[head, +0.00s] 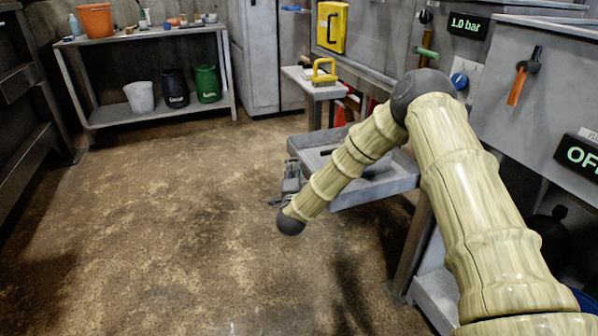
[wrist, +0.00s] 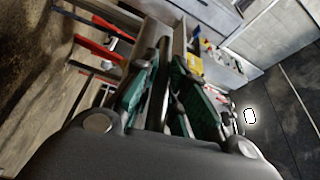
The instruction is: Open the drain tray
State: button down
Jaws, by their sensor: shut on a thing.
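The drain tray (head: 395,187) is a shallow grey metal tray sticking out from the compactor in the head view, at the centre right. My arm crosses in front of it and hides part of it. My gripper (head: 292,182) is at the tray's left end, partly hidden behind my own wrist. In the wrist view my gripper (wrist: 163,75) has its green-and-grey fingers on both sides of a dark bar (wrist: 162,62), which looks like the tray's handle. The fingers are shut on it.
A small bench (head: 316,88) with a yellow-handled tool (head: 324,70) stands behind the tray. A shelf (head: 150,38) with several bins is at the back left. The compactor panel has an orange lever (head: 518,85). The brown floor (head: 190,220) left of the tray is clear.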

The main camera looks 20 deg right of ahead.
jog(key=shift+s+f, duration=0.1)
jog(key=shift+f, duration=0.05)
jog(key=c, duration=1.5)
grip_release()
jog(key=shift+o, duration=0.2)
jog(key=v, duration=1.1)
jog(key=shift+s, duration=0.45)
jog(key=shift+a, duration=0.1)
